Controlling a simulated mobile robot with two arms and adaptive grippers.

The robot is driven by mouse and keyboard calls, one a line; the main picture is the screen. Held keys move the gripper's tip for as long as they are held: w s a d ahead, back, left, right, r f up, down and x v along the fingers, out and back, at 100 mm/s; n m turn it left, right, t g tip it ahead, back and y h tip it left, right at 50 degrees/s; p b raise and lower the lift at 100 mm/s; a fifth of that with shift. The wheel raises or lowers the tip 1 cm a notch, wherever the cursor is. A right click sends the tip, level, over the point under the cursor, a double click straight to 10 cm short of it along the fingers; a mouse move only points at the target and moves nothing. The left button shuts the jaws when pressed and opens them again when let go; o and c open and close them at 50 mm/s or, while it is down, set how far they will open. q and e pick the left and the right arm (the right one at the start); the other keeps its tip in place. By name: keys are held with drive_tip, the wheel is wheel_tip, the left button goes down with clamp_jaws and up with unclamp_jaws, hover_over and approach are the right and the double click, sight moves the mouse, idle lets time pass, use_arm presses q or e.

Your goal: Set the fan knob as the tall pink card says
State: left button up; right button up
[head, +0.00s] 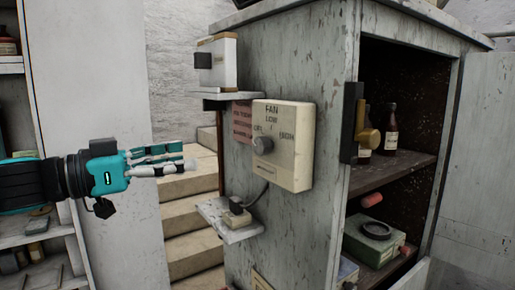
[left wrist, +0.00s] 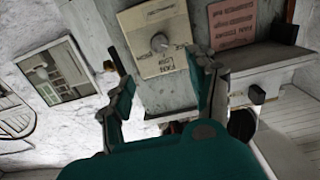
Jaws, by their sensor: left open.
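The cream fan box (head: 295,170) is on the side of the grey cabinet, marked FAN, with LOW at the top, OFF on the left and HIGH on the right. Its round grey knob (head: 263,145) is at the centre left; I cannot tell where it points. In the left wrist view the box (left wrist: 140,22) and knob (left wrist: 159,41) show between the fingers. The pink card (head: 241,118) is partly hidden behind the box; it shows more fully in the left wrist view (left wrist: 233,22), its text too small to read. My left gripper (head: 180,160) is open and empty, left of the knob and apart from it.
A switch box (head: 218,63) stands on a small shelf above the fan box. A lower ledge (head: 232,222) holds a small plugged-in block. The open cabinet on the right holds bottles (head: 390,130) and a green box (head: 372,240). Steps (head: 190,210) lie behind my gripper.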

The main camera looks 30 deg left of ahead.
sight(257, 147)
use_arm(q)
drive_tip(key=p+x, duration=0.3)
drive_tip(key=x, duration=1)
drive_tip(key=shift+w+d+r+p, duration=0.2)
drive_tip(key=shift+w+d+p, duration=0.1)
drive_tip(key=shift+p, duration=0.1)
drive_tip(key=shift+w+d+f+p, duration=0.2)
drive_tip(key=shift+w+p, duration=0.25)
drive_tip(key=shift+w, duration=0.25)
drive_tip(key=c, duration=1.2)
drive_tip(key=shift+o, duration=0.2)
